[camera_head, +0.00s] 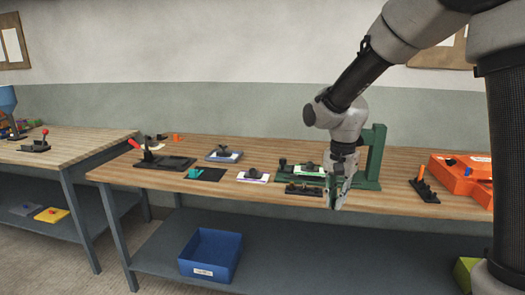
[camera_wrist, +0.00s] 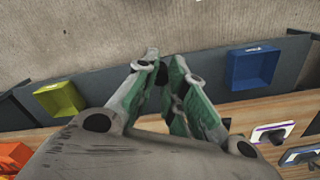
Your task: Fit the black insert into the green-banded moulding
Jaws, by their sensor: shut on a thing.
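My gripper (camera_head: 336,203) points down at the front edge of the wooden table. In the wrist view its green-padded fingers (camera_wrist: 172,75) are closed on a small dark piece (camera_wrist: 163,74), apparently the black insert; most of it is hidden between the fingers. A pale moulding with green on it (camera_head: 309,168) lies on the table just behind and left of my gripper, by the green stand. It is partly hidden by my gripper, and I cannot make out its opening. My gripper is apart from it.
A purple-edged moulding (camera_head: 252,177) and a blue-edged one (camera_head: 223,155) sit to the left, each with a black piece. A green stand (camera_head: 375,158) rises behind my gripper. An orange case (camera_head: 462,174) stands right. A blue bin (camera_head: 210,256) is on the lower shelf.

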